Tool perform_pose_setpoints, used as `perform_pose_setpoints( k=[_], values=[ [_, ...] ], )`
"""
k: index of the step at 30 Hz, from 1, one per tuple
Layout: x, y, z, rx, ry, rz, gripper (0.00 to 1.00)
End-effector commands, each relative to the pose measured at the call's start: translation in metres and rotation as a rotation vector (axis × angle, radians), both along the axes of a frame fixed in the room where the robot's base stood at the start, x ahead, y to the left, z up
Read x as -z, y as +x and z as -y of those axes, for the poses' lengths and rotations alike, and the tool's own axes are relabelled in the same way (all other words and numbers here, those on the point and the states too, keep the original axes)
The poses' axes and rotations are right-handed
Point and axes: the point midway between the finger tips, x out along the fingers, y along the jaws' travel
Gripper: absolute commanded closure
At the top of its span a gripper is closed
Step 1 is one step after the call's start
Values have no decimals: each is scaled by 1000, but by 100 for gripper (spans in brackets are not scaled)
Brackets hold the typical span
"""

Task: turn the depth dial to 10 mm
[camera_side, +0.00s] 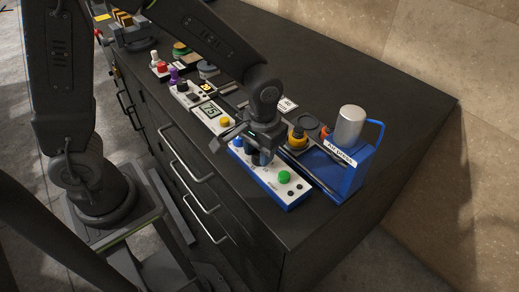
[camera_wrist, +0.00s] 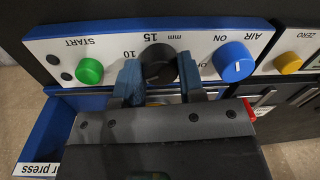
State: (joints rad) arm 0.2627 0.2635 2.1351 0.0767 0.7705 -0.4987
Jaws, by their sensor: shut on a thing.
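The black depth dial (camera_wrist: 158,62) is on the white panel (camera_wrist: 112,44) in the wrist view, with the marks 10, 15 and mm printed around it. My gripper (camera_wrist: 158,76) is closed around the dial, one blue finger on each side. No pointer on the dial can be made out, so its setting cannot be read. In the side view, my gripper (camera_side: 262,158) is down on the blue-sided panel (camera_side: 274,189) and hides the dial.
The green START button (camera_wrist: 89,71) and the blue AIR knob (camera_wrist: 233,61) flank the dial. The blue air press (camera_side: 349,170) stands to the right in the side view. A unit with a display (camera_side: 211,110) lies to the left. The right end of the bench top is clear.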

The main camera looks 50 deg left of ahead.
Motion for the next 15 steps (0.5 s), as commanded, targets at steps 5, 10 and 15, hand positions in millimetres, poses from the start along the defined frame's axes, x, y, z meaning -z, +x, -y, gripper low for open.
perform_pose_setpoints(
  k=[5, 10, 15],
  values=[
    [-1, 0, 0, 166, 0, 2, 87],
    [-1, 0, 0, 318, 0, 2, 87],
    [-1, 0, 0, 446, 0, 3, 87]
  ],
)
